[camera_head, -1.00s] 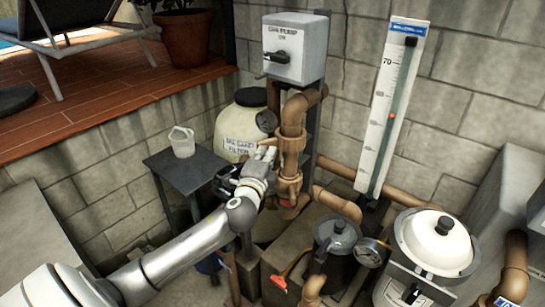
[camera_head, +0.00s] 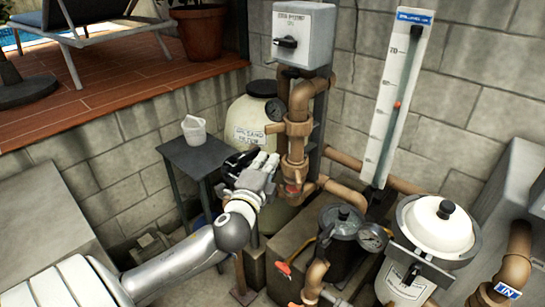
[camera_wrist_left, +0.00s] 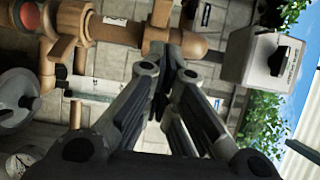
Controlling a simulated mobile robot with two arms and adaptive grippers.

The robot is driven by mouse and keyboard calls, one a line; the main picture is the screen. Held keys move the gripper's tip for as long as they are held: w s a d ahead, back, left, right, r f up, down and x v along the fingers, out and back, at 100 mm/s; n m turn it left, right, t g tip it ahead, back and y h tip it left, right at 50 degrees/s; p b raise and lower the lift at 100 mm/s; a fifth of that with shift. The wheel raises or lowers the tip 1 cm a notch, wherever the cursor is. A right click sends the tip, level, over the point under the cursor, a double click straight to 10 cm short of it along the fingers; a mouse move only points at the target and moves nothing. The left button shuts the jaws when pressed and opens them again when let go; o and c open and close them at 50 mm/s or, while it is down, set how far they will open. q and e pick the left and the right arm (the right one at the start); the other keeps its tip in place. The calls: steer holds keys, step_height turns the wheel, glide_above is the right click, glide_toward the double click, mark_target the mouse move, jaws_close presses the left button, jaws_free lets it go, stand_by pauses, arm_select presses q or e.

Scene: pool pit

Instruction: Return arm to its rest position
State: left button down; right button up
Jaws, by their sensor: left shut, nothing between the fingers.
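My left arm comes in from the lower left in the head view. Its gripper (camera_head: 262,164) is in front of the sand filter tank and to the left of the brown valve pipe (camera_head: 298,130), apart from the small table. In the left wrist view its fingers (camera_wrist_left: 160,62) are closed together with nothing between them. Brown pipes (camera_wrist_left: 110,28) and the grey switch box (camera_wrist_left: 262,58) show beyond the fingers. My right gripper is not in view.
A small dark table (camera_head: 196,155) with a white jug (camera_head: 194,130) stands left of the gripper. The sand filter tank (camera_head: 250,120) is behind it. A dark strainer pot (camera_head: 340,235) and a white-lidded unit (camera_head: 440,230) stand at the right. The grey switch box (camera_head: 303,38) is above.

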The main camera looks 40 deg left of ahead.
arm_select(q)
step_height(320, 180, down, 25)
steer(key=s+a+n+g+h, duration=0.1)
steer(key=a+n+g, duration=0.2)
steer(key=g, duration=0.2)
steer(key=s+d+f+n+g+h, duration=0.15)
steer(key=s+f, duration=0.25)
steer(key=f, duration=0.5)
steer(key=s+d+f+n+g, duration=0.15)
steer(key=s+f, duration=0.25)
steer(key=f, duration=0.5)
steer(key=s+d+f+n+g+h, duration=0.1)
steer(key=s+d+f+g, duration=0.1)
steer(key=s+d+f, duration=0.3)
steer(key=s+d+f+n+g+h+b, duration=0.1)
steer(key=s+d+f, duration=0.4)
steer(key=s+f, duration=0.7)
steer(key=s+d+f+n+g+h, duration=0.2)
steer(key=s+f, duration=0.6)
steer(key=s, duration=0.9)
steer(key=d+n+g, duration=0.1)
steer(key=d+g, duration=0.1)
steer(key=d, duration=0.1)
steer(key=shift+s+f+g, duration=0.15)
steer(key=shift+s+g, duration=0.25)
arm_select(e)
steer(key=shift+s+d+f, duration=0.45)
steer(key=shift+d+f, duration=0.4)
